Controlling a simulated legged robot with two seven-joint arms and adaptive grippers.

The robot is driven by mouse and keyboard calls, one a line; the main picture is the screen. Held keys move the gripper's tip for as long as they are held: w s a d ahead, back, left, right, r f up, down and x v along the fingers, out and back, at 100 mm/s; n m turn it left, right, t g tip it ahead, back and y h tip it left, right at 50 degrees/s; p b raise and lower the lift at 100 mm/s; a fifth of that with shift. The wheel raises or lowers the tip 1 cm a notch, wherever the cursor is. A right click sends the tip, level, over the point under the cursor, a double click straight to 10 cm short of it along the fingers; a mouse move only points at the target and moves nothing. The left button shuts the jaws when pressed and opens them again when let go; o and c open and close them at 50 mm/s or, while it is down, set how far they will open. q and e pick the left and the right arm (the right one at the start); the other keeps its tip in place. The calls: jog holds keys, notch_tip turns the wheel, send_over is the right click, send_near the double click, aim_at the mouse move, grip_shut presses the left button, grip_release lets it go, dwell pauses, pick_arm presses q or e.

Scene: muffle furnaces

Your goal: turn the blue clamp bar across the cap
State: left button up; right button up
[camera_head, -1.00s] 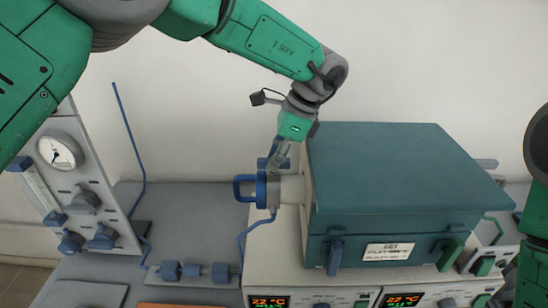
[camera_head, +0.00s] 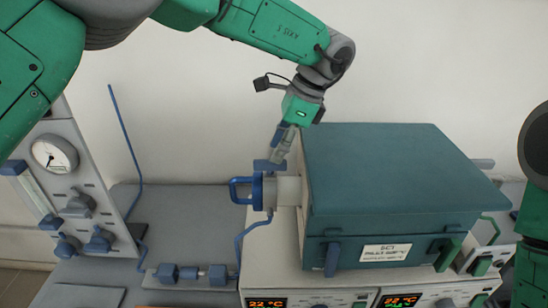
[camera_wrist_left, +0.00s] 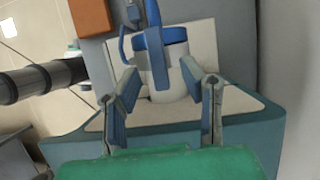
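The blue cap (camera_head: 257,192) with its loop handle sits on the left end of the pale tube (camera_head: 289,190) of the teal furnace. A blue piece that looks like the clamp bar (camera_head: 264,166) shows at the top of the cap. In the left wrist view the blue bar (camera_wrist_left: 157,62) runs lengthwise over the cap's rim and the white tube (camera_wrist_left: 178,86). My left gripper (camera_head: 279,158) is above the cap and tube. In its wrist view the fingers (camera_wrist_left: 165,88) are spread on either side of the tube, with nothing held. My right gripper is out of view.
The teal furnace (camera_head: 400,185) stands right of the cap, on controllers with lit displays (camera_head: 268,303). A gauge panel (camera_head: 75,185) and a thin blue rod (camera_head: 127,140) stand at left. A blue hose (camera_head: 241,243) hangs below the cap.

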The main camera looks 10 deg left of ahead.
pick_arm(q)
jog(key=v, duration=0.8)
jog(key=shift+d+r, duration=0.2)
jog(key=shift+d, duration=0.05)
jog(key=shift+w, duration=0.1)
jog(key=shift+f, duration=0.1)
